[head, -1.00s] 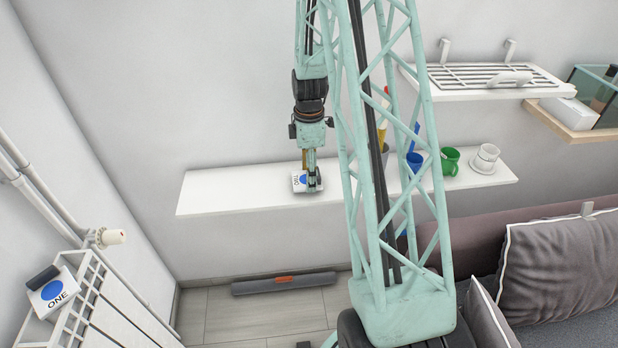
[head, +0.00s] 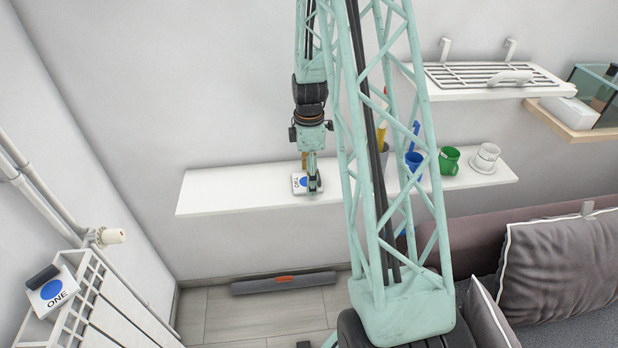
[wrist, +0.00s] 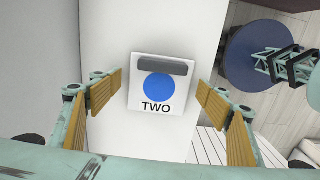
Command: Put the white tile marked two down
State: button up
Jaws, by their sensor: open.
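The white tile marked TWO (wrist: 157,98), with a blue disc and a dark grey bar on it, lies on the white wall shelf (head: 235,193). In the wrist view it sits between the fingers of my gripper (wrist: 157,98), with a gap on both sides. My gripper is open. In the head view my gripper (head: 309,180) is over the tile (head: 298,186) and hides part of it.
A similar tile marked ONE (head: 52,293) lies on the radiator (head: 90,310) at left. A blue mug (head: 414,162), a green mug (head: 449,160) and a white cup (head: 486,158) stand farther right on the shelf. The shelf's left part is clear.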

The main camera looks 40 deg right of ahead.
jog(key=shift+r, duration=0.15)
notch_tip(320, 180, up, 12)
jog(key=shift+p, duration=0.35)
dwell(0.7)
dwell(0.7)
